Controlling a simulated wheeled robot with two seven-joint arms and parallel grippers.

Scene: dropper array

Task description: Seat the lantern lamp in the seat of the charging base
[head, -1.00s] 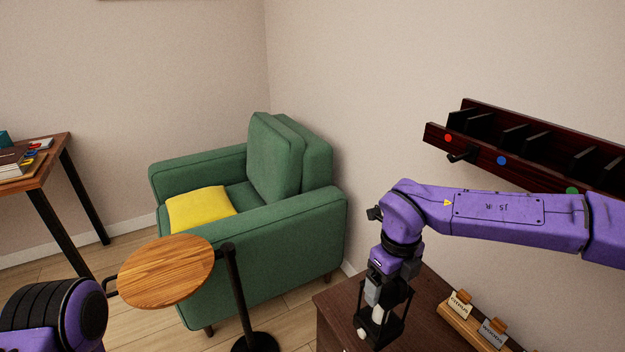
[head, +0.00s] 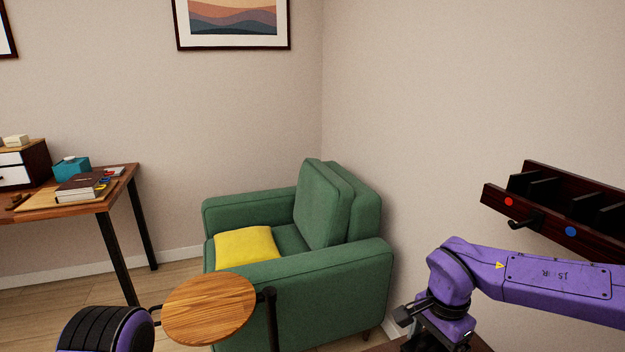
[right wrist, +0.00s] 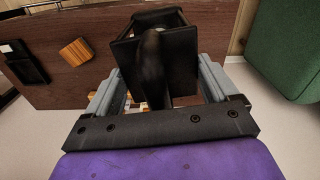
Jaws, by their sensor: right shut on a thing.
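The lantern lamp (right wrist: 150,60), a black frame with a dark curved handle, is between the grey fingers of my right gripper (right wrist: 160,85) in the right wrist view. The gripper is shut on it. The lamp is over or beside a dark brown wooden top; I cannot tell whether it touches it. My left gripper is out of view; only part of that arm shows at the lower left.
The dark wooden top (right wrist: 90,85) holds a wooden block (right wrist: 75,50) and a black item (right wrist: 22,62). A green armchair (head: 330,290), a round wooden side table (head: 210,308) and a desk (head: 125,180) stand in the room. A dark rack (head: 540,225) hangs on the right wall.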

